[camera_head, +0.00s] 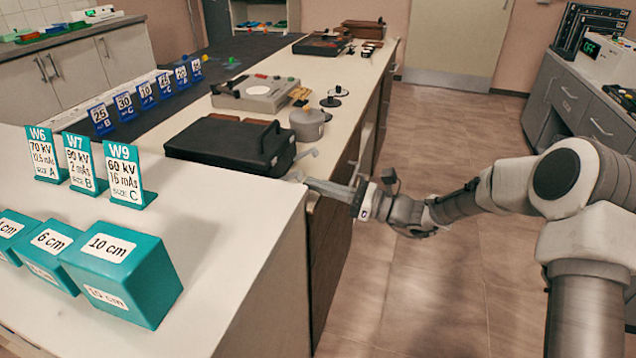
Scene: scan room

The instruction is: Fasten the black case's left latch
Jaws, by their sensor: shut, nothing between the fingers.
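A small grey latch piece (307,154) juts out from that side, sticking out toward the aisle. Another small grey part (293,176) shows lower at the near front corner, close to my fingertips; I cannot tell if it touches them. My gripper (308,183) reaches in from the right at the counter's edge, its fingers shut and empty. Whether either latch is fastened is too small to tell.
The white counter (235,210) ends at the aisle under my gripper. Teal blocks (125,270) and teal signs (127,178) stand nearer, left of the edge. A grey round pot (308,124) and a grey device (255,92) stand beyond the case. The aisle floor (440,130) is clear.

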